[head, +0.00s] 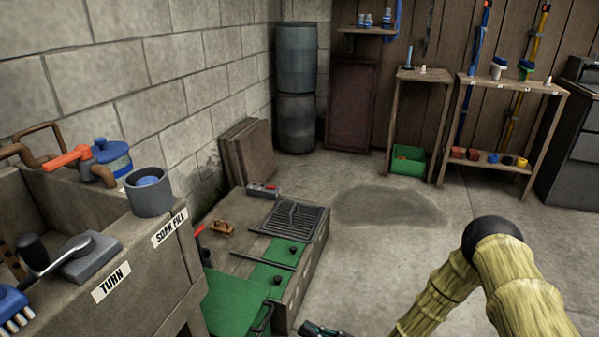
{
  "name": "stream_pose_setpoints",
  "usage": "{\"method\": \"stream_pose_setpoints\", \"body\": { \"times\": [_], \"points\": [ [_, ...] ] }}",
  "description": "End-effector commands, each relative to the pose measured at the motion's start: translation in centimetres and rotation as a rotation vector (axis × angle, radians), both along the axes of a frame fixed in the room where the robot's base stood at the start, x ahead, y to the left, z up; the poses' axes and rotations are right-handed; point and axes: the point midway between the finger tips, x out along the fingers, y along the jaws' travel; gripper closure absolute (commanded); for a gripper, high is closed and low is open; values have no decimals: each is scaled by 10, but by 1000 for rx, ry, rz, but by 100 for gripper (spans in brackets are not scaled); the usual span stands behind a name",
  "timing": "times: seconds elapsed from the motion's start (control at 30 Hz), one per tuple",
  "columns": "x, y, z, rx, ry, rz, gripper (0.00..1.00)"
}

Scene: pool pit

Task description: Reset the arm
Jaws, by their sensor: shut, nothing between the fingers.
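My arm, with its straw-coloured links and a dark rounded elbow, rises from the lower right and bends back down out of the bottom edge. What looks like the tip of my gripper (324,330), dark with a teal patch, shows at the bottom edge, right of the low bench. It is shut, with nothing seen held in it. The rest of it is cut off by the frame.
A sink bench (135,270) at left holds a grey cup (148,192), a blue-lidded jar (113,158) and a crank (60,254). A low bench (311,272) with green panels stands beside it. A workbench (515,86) and green crate (408,161) stand behind. Mid-floor is clear.

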Motion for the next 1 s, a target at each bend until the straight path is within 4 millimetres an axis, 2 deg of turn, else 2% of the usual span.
{"method": "stream_pose_setpoints", "body": {
  "times": [0.17, 0.33, 0.53, 0.77, 1.0],
  "points": [
    [-2, 10, -12, -69, 104, -36, 100],
    [-9, 18, -37, -188, 273, -99, 100],
    [-26, 15, -70, -339, 481, -171, 100],
    [-59, -6, -106, -515, 727, -261, 100],
    [-109, -43, -135, -703, 988, -364, 100]
  ]
}}
